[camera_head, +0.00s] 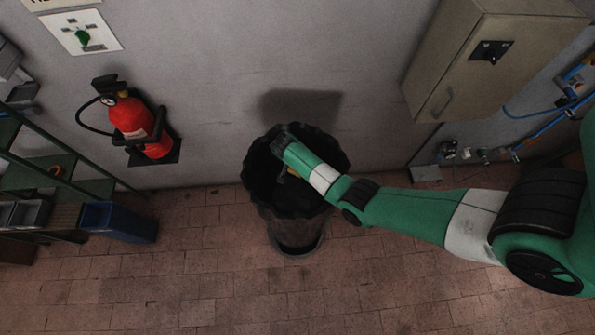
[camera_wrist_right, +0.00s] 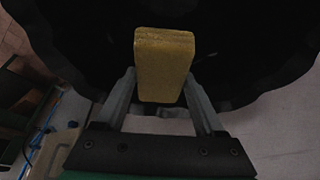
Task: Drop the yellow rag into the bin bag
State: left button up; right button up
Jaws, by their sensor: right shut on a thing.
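The bin bag (camera_head: 262,205) is a dark, open-topped bag standing on the floor against the wall in the head view. Its black inside (camera_wrist_right: 230,60) fills most of the right wrist view. My right gripper (camera_head: 285,175) is over the bag's mouth, mostly hidden by its own wrist. In the right wrist view the right gripper (camera_wrist_right: 160,92) is shut on the yellow rag (camera_wrist_right: 162,60), a folded-looking block held between the two fingers. My left gripper is not in view.
A red fire extinguisher (camera_head: 138,125) hangs on the wall left of the bag. A blue bin (camera_head: 118,222) and green shelving (camera_head: 50,180) stand further left. A beige cabinet (camera_head: 470,60) is at the upper right. The tiled floor in front is clear.

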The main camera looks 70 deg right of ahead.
jog(key=shift+f, duration=0.4)
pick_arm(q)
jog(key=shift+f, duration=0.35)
pick_arm(e)
jog(key=shift+r, duration=0.15)
jog(key=o, duration=1.3)
jog(key=p+v, duration=0.3)
jog(key=v, duration=0.7)
jog(key=shift+a+r, duration=0.15)
jog(key=shift+r, duration=0.15)
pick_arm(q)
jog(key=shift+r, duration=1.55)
pick_arm(e)
jog(key=shift+a+r, duration=0.2)
jog(key=shift+r, duration=0.2)
jog(key=shift+w, duration=0.1)
